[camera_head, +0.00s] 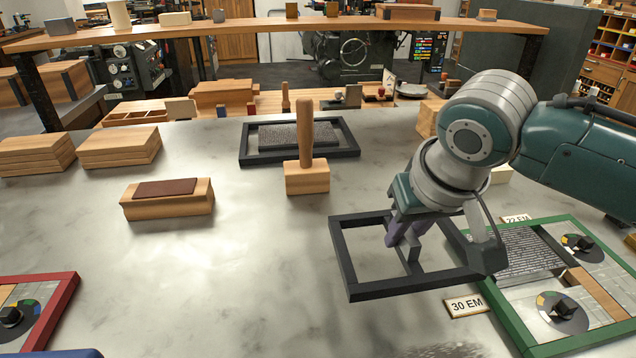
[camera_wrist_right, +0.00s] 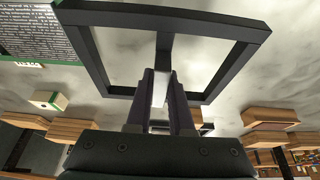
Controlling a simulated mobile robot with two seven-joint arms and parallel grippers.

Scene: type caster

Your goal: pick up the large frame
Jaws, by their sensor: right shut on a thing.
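The large frame (camera_head: 400,287) is a dark, empty rectangle with a bar or post inside it, right of the middle in the head view. My right gripper (camera_head: 408,240) reaches down into it and is shut on the inner bar. In the right wrist view my right gripper (camera_wrist_right: 161,88) has its fingers on that bar, and the frame (camera_wrist_right: 160,20) spreads out beyond them. The frame's right end overlaps the green-edged tray in the head view. I cannot tell how far it is above the table. My left gripper is not in view.
The green-edged tray (camera_head: 506,332) with type and black knobs lies at right, by a "30 EM" label (camera_head: 466,306). A wooden mallet (camera_head: 306,178) stands before another dark frame (camera_head: 248,158) holding type. A red-edged tray (camera_head: 58,305) is at left. The front middle table is clear.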

